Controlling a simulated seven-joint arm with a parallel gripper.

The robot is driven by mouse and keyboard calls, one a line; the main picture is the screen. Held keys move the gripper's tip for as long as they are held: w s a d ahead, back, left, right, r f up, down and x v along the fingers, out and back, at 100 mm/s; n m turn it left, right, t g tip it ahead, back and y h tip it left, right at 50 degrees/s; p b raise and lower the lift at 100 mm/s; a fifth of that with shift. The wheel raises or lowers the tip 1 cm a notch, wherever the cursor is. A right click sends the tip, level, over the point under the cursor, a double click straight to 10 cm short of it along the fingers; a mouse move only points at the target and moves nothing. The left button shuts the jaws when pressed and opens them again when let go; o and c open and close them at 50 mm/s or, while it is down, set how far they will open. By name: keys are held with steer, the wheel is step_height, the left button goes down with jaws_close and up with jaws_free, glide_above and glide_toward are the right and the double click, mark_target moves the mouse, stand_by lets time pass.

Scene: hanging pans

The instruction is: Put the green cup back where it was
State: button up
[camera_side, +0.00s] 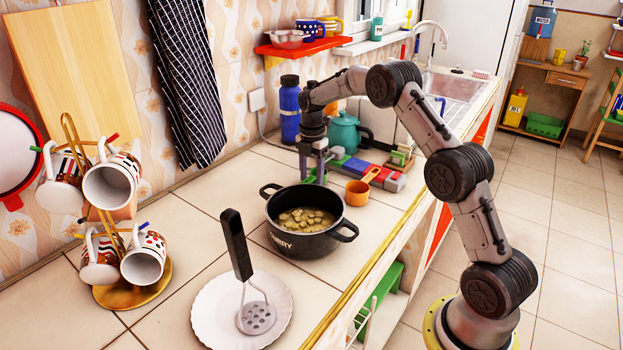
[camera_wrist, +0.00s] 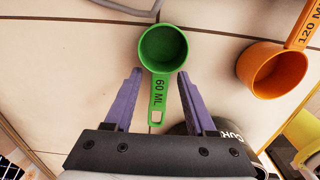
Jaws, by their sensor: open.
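The green cup, a 60 ML measuring cup (camera_wrist: 163,48), lies on the tiled counter with its bowl facing up in the wrist view. Its flat handle points toward my gripper (camera_wrist: 158,78). My gripper is open, one finger on each side of the handle, with visible gaps to both. In the side view my gripper (camera_side: 315,163) points down behind the black pot. A small part of the green cup (camera_side: 309,178) shows there below the fingers; the pot and the gripper hide much of it.
An orange 120 ML measuring cup (camera_wrist: 272,70) stands close to the right of the green cup. The black pot (camera_side: 305,240) with food is in front. A coloured block rack (camera_side: 362,169), a teal kettle (camera_side: 344,133) and a blue bottle (camera_side: 290,110) stand behind.

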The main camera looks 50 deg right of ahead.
mark_target(312, 177)
step_height(312, 177, up, 10)
steer(key=r, duration=0.1)
steer(key=s+a+r+m+t, duration=0.1)
steer(key=s+a+r+m, duration=0.3)
steer(key=s+a+r, duration=0.4)
steer(key=s+a+r+m+t, duration=0.2)
steer(key=s+a+m, duration=0.3)
steer(key=s, duration=0.4)
steer(key=s+a+r+m+t, duration=0.1)
steer(key=s+a+r+m, duration=0.1)
steer(key=s+a+m, duration=0.45)
steer(key=s+a+f+m+t, duration=0.1)
steer(key=s+f, duration=0.4)
steer(key=s, duration=0.6)
steer(key=shift+s+a+f+m+t, duration=0.15)
steer(key=shift+a+m+t, duration=0.15)
steer(key=shift+m, duration=0.45)
